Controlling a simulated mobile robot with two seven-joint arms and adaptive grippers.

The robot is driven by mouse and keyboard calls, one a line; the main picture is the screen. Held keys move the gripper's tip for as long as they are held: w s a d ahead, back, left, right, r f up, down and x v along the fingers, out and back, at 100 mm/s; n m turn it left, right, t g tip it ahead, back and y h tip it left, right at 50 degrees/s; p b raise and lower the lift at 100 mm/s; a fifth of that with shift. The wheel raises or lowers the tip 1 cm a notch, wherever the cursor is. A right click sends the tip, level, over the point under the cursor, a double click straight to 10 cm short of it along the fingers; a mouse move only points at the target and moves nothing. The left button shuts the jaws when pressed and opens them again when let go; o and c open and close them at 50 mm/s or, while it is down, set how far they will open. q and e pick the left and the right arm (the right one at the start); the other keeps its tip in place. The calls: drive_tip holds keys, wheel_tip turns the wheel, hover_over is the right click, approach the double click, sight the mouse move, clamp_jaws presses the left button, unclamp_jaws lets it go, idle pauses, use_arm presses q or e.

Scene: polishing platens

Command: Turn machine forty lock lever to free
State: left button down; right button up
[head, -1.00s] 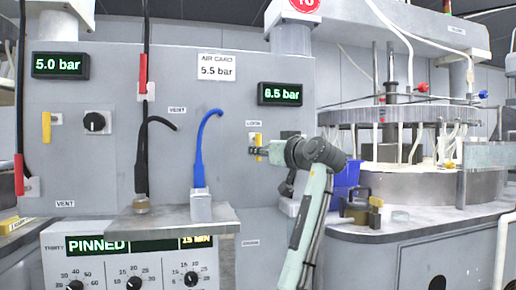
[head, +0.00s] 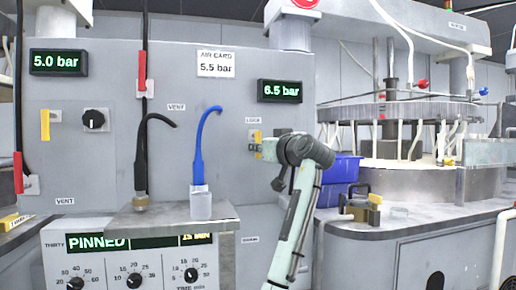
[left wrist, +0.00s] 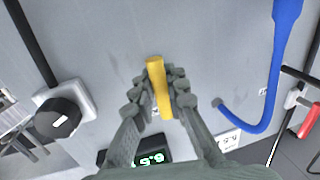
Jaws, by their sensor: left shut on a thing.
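The yellow lock lever (left wrist: 158,85) stands out from the grey machine panel in the left wrist view, between my fingers and slightly tilted from upright in that picture. In the head view the lever (head: 258,138) is a small yellow strip below the lock label, beside the 6.5 bar display (head: 280,91). My left gripper (head: 256,148) is at the lever and shut on it; the fingers also show in the left wrist view (left wrist: 159,92). My wrist hides part of the lever's mount in the head view. My right gripper is out of view.
A blue hose (head: 198,150) and a black hose (head: 141,150) rise from the shelf (head: 170,222) left of my arm. Another yellow lever (head: 45,125) and a black knob (head: 95,120) are further left. A blue bin (head: 345,168) and the polishing machine stand right.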

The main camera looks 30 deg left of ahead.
use_arm(q)
drive_tip(key=shift+m, duration=0.3)
drive_tip(key=m, duration=0.2)
drive_tip(key=s+m, duration=0.1)
drive_tip(key=m, duration=0.1)
drive_tip(key=a+m+t, duration=0.1)
drive_tip(key=m, duration=0.1)
drive_tip(key=shift+s+a+r+y, duration=0.1)
drive_tip(key=shift+s+r+y, duration=0.1)
drive_tip(key=shift+r+y, duration=0.1)
drive_tip(key=m, duration=0.2)
drive_tip(key=m+t, duration=0.1)
drive_tip(key=m, duration=0.1)
drive_tip(key=r+m, duration=0.1)
drive_tip(key=m, duration=0.1)
drive_tip(key=shift+s+a+t, duration=0.25)
drive_tip(key=shift+s+t, duration=0.05)
drive_tip(key=shift+s, duration=0.05)
drive_tip(key=shift+m, duration=0.4)
drive_tip(key=c, duration=1.5)
unclamp_jaws()
drive_tip(key=v, duration=1.2)
